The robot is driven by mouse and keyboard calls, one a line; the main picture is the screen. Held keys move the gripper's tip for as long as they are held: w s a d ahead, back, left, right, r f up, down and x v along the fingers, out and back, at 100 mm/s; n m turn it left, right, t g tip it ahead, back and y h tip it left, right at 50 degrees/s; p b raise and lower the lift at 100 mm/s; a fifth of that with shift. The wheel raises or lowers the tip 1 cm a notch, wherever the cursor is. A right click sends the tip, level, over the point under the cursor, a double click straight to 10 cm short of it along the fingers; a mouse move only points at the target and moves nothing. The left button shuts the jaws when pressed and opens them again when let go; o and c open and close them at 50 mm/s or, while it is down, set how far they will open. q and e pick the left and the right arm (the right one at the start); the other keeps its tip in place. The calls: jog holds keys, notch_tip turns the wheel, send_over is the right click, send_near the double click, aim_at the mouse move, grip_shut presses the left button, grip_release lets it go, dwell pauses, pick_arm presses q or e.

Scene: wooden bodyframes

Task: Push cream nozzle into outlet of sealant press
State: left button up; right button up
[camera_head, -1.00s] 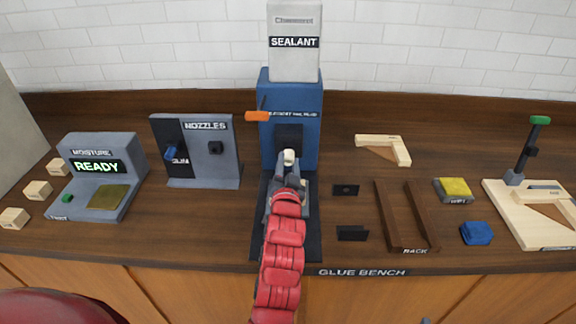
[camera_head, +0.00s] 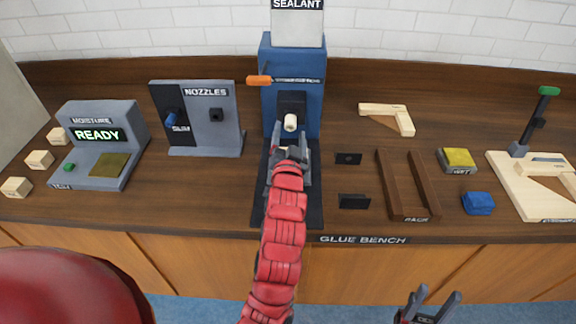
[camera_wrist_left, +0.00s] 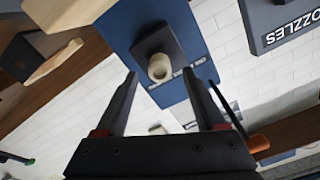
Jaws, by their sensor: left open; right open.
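The cream nozzle (camera_head: 290,122) sits at the dark square outlet plate (camera_head: 292,101) on the front of the blue sealant press (camera_head: 292,62). In the left wrist view the nozzle (camera_wrist_left: 159,68) stands out from the dark plate (camera_wrist_left: 160,45), its round open end facing me. How deep it sits in the outlet is hidden. My left gripper (camera_head: 291,130) is open and empty in front of the press. Its fingers point at the nozzle, one to each side, with clear gaps. My right gripper (camera_head: 428,302) is open and empty, low in front of the bench.
The nozzle stand (camera_head: 205,130) with a blue nozzle (camera_head: 170,120) is left of the press. An orange-handled lever (camera_head: 259,81) juts from the press. The moisture meter (camera_head: 98,140) is further left. The brown rack (camera_head: 390,185) and wooden frame pieces are right.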

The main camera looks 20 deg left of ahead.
pick_arm(q)
jog(key=p+v, duration=0.7)
jog(key=v, duration=0.8)
jog(key=shift+w, duration=0.1)
